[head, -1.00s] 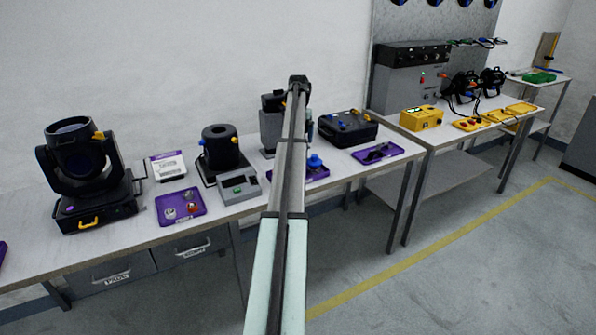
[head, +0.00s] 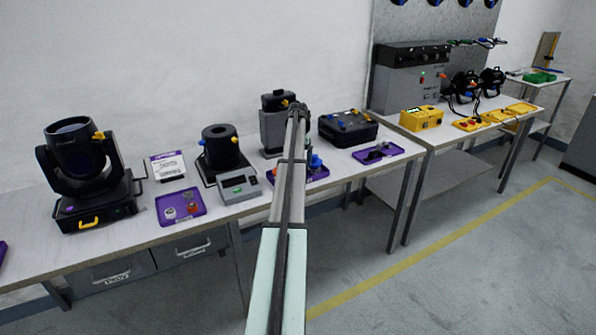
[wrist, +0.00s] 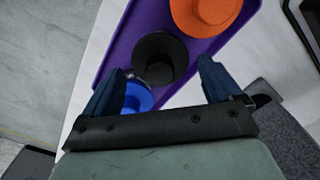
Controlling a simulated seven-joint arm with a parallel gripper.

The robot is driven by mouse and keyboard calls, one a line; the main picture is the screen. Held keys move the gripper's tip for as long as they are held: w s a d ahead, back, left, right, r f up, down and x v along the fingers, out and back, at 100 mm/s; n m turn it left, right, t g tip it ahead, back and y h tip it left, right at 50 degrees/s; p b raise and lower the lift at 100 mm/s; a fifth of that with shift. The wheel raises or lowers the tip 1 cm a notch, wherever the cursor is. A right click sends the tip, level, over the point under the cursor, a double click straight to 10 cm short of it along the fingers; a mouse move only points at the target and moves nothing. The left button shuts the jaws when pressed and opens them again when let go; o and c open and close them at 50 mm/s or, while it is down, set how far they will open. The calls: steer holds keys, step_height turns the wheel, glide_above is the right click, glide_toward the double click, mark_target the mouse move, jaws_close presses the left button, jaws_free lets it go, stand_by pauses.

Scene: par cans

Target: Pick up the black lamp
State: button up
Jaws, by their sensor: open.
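In the wrist view, the black lamp (wrist: 160,58) is a small round black piece on a purple tray (wrist: 121,45). An orange round piece (wrist: 212,12) lies above it in the picture and a blue one (wrist: 138,98) below left, partly behind a finger. My gripper (wrist: 158,72) is open, with its two dark blue fingers apart and the black lamp showing between and just beyond their tips. No contact with it is visible. In the head view, my arm hides much of the tray (head: 318,172) and the black lamp, and the gripper end (head: 297,110) is seen from behind.
A black device with a grey base (head: 274,130) stands behind the tray. A black case (head: 348,128) and another purple tray (head: 392,150) are to the right. A grey box with a display (head: 239,186) and a black cylinder (head: 221,150) are to the left.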

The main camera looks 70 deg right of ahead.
steer(key=shift+f, duration=1.6)
steer(key=shift+c, duration=0.2)
steer(key=c, duration=1)
steer(key=shift+o, duration=0.2)
steer(key=shift+r, duration=0.1)
